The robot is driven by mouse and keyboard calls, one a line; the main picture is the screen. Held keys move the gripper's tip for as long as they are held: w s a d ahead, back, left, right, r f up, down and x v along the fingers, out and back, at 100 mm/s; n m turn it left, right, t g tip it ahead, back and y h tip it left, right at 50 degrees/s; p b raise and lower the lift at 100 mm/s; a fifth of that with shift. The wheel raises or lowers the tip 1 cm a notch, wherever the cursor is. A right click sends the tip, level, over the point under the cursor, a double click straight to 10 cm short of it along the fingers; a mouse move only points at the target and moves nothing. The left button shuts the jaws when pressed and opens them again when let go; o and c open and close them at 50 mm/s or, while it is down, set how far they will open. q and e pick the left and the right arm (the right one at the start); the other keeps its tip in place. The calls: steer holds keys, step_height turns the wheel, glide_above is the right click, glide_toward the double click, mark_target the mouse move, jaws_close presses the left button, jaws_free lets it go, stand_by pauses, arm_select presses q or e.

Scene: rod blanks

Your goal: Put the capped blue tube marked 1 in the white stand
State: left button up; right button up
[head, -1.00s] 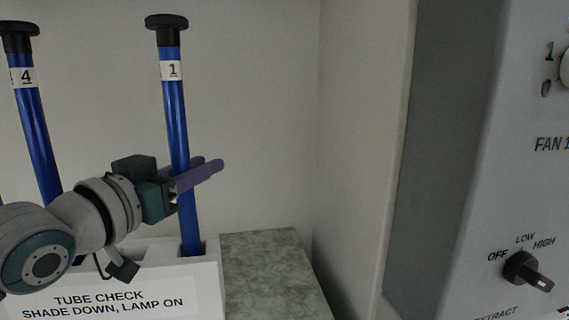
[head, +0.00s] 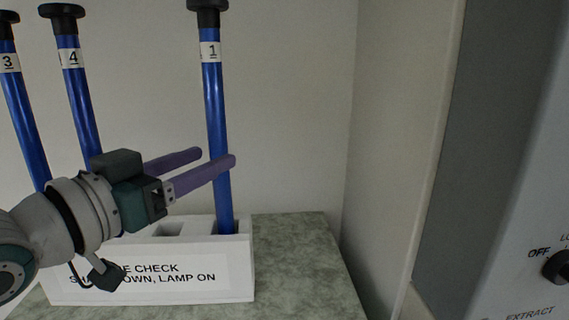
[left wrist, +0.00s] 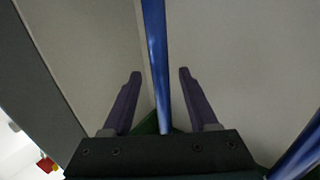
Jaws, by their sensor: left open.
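The blue tube marked 1 (head: 219,130) has a black cap and stands nearly upright in the right-hand slot of the white stand (head: 240,275). Its lower end is hidden inside the stand. My left gripper (head: 218,156) is open at mid-height of this tube. One purple finger crosses in front of the tube; the other finger's tip is just left of it. In the left wrist view, the tube (left wrist: 155,60) shows in the gap between the two spread fingers, touching neither visibly. My right gripper is not in view.
Capped blue tubes marked 4 (head: 82,110) and 3 (head: 24,125) stand to the left. An empty slot (head: 170,230) shows in the stand. The green counter (head: 300,255) is clear right of the stand. A grey panel with a knob (head: 557,267) is at the right.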

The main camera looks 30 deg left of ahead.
arm_select(q)
steer(key=s+d+f+g, duration=0.4)
steer(key=s+f+g, duration=0.3)
steer(key=s, duration=0.4)
steer(key=s+d+f+m+g+y, duration=0.1)
steer(key=s+d+f+g, duration=0.4)
steer(key=s, duration=0.6)
step_height(320, 180, down, 3)
steer(key=shift+f+g, duration=0.1)
steer(key=shift+g, duration=1.1)
